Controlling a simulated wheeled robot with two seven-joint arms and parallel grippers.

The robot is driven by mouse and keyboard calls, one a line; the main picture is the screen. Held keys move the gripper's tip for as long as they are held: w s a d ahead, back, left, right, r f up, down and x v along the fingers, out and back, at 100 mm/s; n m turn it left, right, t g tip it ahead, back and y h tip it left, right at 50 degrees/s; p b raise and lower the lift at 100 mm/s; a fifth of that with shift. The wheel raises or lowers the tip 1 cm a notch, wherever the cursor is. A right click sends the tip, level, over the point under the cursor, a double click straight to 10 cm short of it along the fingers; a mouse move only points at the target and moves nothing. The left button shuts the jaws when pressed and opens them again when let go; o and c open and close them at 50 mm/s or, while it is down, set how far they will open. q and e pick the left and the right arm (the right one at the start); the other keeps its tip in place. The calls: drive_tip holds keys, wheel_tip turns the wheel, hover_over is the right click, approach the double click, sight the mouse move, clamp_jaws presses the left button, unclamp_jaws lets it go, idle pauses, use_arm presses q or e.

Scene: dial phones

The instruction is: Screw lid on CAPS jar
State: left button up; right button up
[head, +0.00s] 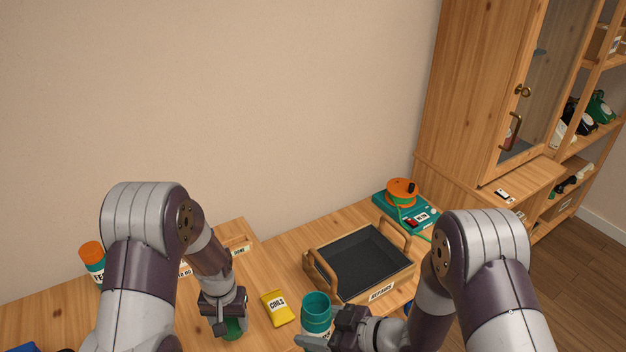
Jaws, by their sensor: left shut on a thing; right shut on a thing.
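A teal jar (316,304) with an open-looking top stands at the bottom centre in the head view; a pale label shows low on it, too covered to read. My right gripper (322,341) is shut on it, low on its side. My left gripper (228,318) points down at the left and is shut on a dark green round thing (234,328), partly hidden by the fingers; I cannot tell whether it is the lid. The two grippers are apart, with a yellow packet between them.
The yellow COILS packet (277,308) lies between the grippers. Behind is a dark REPAIRS tray (362,264) with wooden handles. A teal device with an orange reel (402,192) stands at the back right. An orange-capped jar (92,256) stands at the left.

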drive_tip(key=w+d+f+m+t+h, duration=0.2)
drive_tip(key=d+f+m+t+h, duration=0.2)
drive_tip(key=d, duration=0.5)
drive_tip(key=w+d+f+m+t+h, duration=0.3)
drive_tip(key=d+f+m+t+h, duration=0.1)
drive_tip(key=d+m+h, duration=0.4)
drive_tip(key=shift+w+d+m, duration=0.3)
drive_tip(key=shift+d+m, duration=0.3)
drive_tip(key=shift+d, duration=0.1)
drive_tip(key=s+a+n+g+y, duration=0.1)
drive_tip(key=a+n+g+y, duration=0.2)
drive_tip(key=a+n+y, duration=0.5)
drive_tip(key=a, duration=0.6)
drive_tip(key=shift+s+a+y, duration=0.3)
drive_tip(key=shift+s+a, duration=0.1)
